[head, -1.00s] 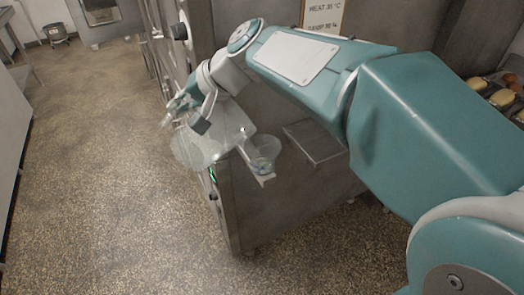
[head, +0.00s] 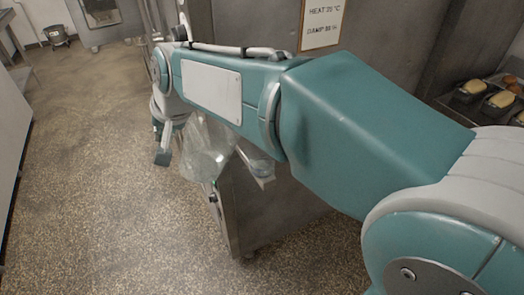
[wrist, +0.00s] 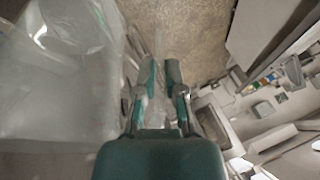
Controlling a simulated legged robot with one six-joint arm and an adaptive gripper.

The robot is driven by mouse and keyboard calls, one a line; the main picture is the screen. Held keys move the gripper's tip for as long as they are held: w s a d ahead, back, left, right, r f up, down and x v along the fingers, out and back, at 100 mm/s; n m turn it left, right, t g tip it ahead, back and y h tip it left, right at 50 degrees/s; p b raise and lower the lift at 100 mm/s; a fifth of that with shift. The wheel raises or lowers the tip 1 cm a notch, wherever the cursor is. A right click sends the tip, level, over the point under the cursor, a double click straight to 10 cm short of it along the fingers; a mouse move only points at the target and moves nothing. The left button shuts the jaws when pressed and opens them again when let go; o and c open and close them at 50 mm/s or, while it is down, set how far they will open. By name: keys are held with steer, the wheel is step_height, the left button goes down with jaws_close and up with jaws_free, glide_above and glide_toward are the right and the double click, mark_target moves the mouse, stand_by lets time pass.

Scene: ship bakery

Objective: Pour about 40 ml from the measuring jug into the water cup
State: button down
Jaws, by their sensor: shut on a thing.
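The measuring jug (head: 207,150) is large and clear, hanging in the air just left of the water cup. In the wrist view the jug (wrist: 60,95) fills the left side, close up and blurred. My gripper (wrist: 161,78) is shut on the jug, its two fingers straddling a clear part that looks like the handle. I cannot make out the water level in either vessel.
A steel cabinet (head: 275,215) stands under and behind the arm. A sign (head: 321,24) about heat and damp hangs above. Tins with dough (head: 497,100) sit at the far right. The speckled floor (head: 90,190) at left is open.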

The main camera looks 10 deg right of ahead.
steer(key=f+h, duration=0.1)
steer(key=a+f+h, duration=0.1)
steer(key=f, duration=0.1)
steer(key=f+b, duration=0.1)
steer(key=f, duration=0.1)
steer(key=shift+a+f+n+h, duration=0.15)
steer(key=shift+a+n+h, duration=0.15)
steer(key=shift+a+h, duration=0.1)
steer(key=shift+w+a+f+h, duration=0.1)
steer(key=shift+a+f+h, duration=0.05)
steer(key=shift+f+h, duration=0.9)
